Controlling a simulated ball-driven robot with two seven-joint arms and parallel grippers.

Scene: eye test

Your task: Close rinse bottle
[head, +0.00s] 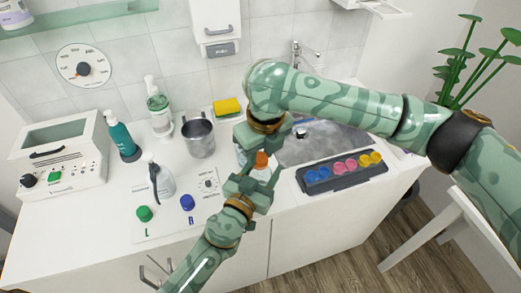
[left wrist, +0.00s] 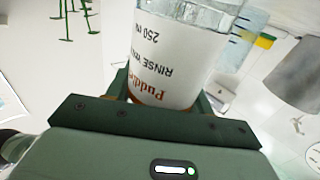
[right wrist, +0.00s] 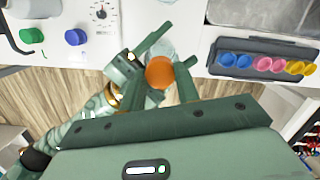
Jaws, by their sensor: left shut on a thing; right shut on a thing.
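The rinse bottle (left wrist: 190,60) has a clear body and a white label with upside-down lettering in the left wrist view. My left gripper (left wrist: 168,88) is shut around it, and in the head view it holds the bottle (head: 262,174) in front of the counter edge. An orange cap (head: 261,159) is at the bottle's top. My right gripper (right wrist: 163,84) comes from above and is shut on the cap (right wrist: 160,72), one finger on each side. The grippers hide the bottle's neck, so I cannot tell whether the cap is seated or only resting there.
On the counter are a metal mug (head: 198,137), a teal pump bottle (head: 121,137), a white machine (head: 62,160), green (head: 144,213) and blue knobs (head: 187,202), and a yellow sponge (head: 227,107). A dark tray with colored cups (head: 340,171) lies right, near the sink (head: 325,142).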

